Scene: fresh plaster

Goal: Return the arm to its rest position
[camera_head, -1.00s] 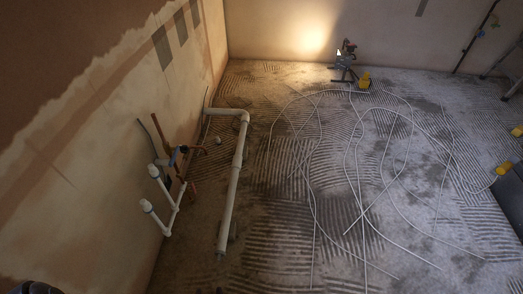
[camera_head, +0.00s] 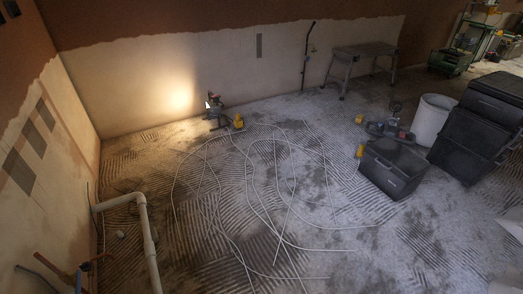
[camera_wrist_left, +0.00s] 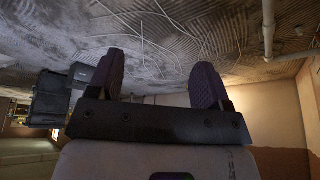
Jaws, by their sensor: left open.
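My left gripper (camera_wrist_left: 160,85) shows in the left wrist view, with its two dark fingers well apart and nothing between them. Beyond the fingers that view shows the floor with loose white cables, and it appears upside down. My left gripper is not visible in the head view. My right gripper shows in neither view.
White cables (camera_head: 285,200) lie looped across the ridged floor. A white pipe (camera_head: 149,240) stands off the left wall. A work lamp (camera_head: 216,110) lights the back wall. A black case (camera_head: 394,168), a white bucket (camera_head: 431,119), stacked black boxes (camera_head: 478,125) and a metal table (camera_head: 363,52) stand at the right.

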